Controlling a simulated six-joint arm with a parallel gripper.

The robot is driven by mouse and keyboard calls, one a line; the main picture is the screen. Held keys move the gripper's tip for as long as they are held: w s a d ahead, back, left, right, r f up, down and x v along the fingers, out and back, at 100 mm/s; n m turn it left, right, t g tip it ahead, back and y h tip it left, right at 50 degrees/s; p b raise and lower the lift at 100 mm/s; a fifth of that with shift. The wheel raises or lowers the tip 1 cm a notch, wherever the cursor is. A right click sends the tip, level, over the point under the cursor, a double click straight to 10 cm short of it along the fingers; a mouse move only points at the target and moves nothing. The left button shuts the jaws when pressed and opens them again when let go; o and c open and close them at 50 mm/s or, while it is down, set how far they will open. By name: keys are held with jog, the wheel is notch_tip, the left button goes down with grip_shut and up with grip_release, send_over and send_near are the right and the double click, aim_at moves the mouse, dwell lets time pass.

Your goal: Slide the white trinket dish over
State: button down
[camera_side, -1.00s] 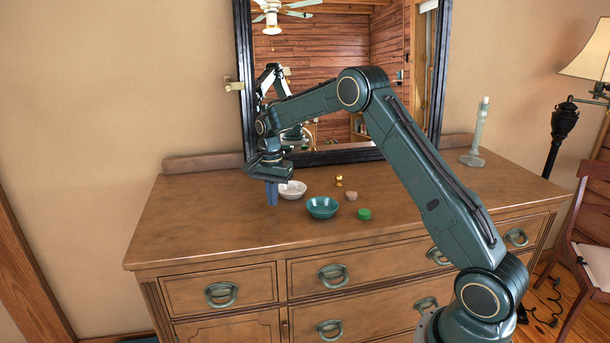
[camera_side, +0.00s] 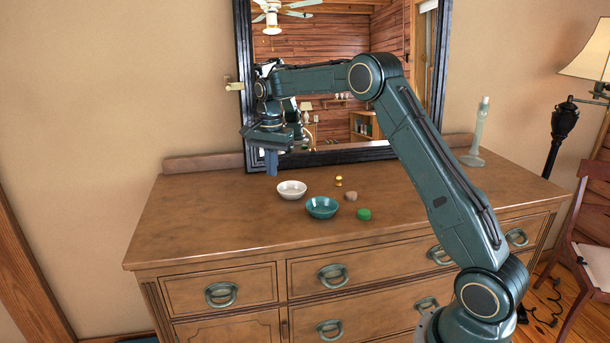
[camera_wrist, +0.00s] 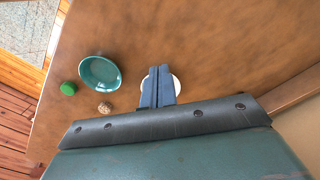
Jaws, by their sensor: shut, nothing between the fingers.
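The white trinket dish (camera_side: 292,190) sits on the dresser top, just behind and left of a teal bowl. In the wrist view the dish (camera_wrist: 174,82) is mostly hidden behind my fingers, with its pale rim showing at their sides. My gripper (camera_side: 271,173) is shut and empty. It is raised above the dresser top, to the left of the dish and behind it, and apart from it in the side view. In the wrist view the shut fingertips (camera_wrist: 158,70) overlap the dish.
The teal bowl (camera_side: 322,208) stands close to the dish. A green round piece (camera_side: 364,214), a brown piece (camera_side: 351,196) and a small gold item (camera_side: 339,181) lie to the right. The mirror (camera_side: 340,155) stands behind. The dresser top (camera_side: 215,215) is clear at the left.

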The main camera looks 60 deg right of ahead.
aim_at(283, 190)
jog(key=d+f+m+t, duration=0.1)
jog(key=d+m, duration=0.1)
jog(key=s+d+f+m+t, duration=0.1)
jog(key=d+m, duration=0.1)
jog(key=d+f+m, duration=0.1)
jog(key=shift+s+d+m+t, duration=0.4)
jog(key=d+m+t, duration=0.1)
jog(key=m, duration=0.1)
jog(key=s+m+t, duration=0.1)
jog(key=m, duration=0.1)
jog(key=s+d+m, duration=0.1)
jog(key=m, duration=0.1)
jog(key=shift+s+d+f+t+y, duration=0.1)
jog(key=shift+d+f+t+y, duration=0.2)
jog(key=shift+f+t+y, duration=0.1)
jog(key=m, duration=0.1)
jog(key=s+m+t, duration=0.1)
jog(key=m, duration=0.1)
jog(key=shift+s+d+r+t, duration=0.15)
jog(key=shift+d+t, duration=0.15)
jog(key=shift+d, duration=0.1)
jog(key=m, duration=0.1)
jog(key=s+m+t, duration=0.1)
jog(key=r+m, duration=0.1)
jog(key=m, duration=0.1)
jog(key=shift+s+d+t, duration=0.2)
jog(key=shift+d+t, duration=0.1)
jog(key=shift+t, duration=0.1)
jog(key=shift+w+f, duration=0.1)
jog(key=shift+f, duration=0.05)
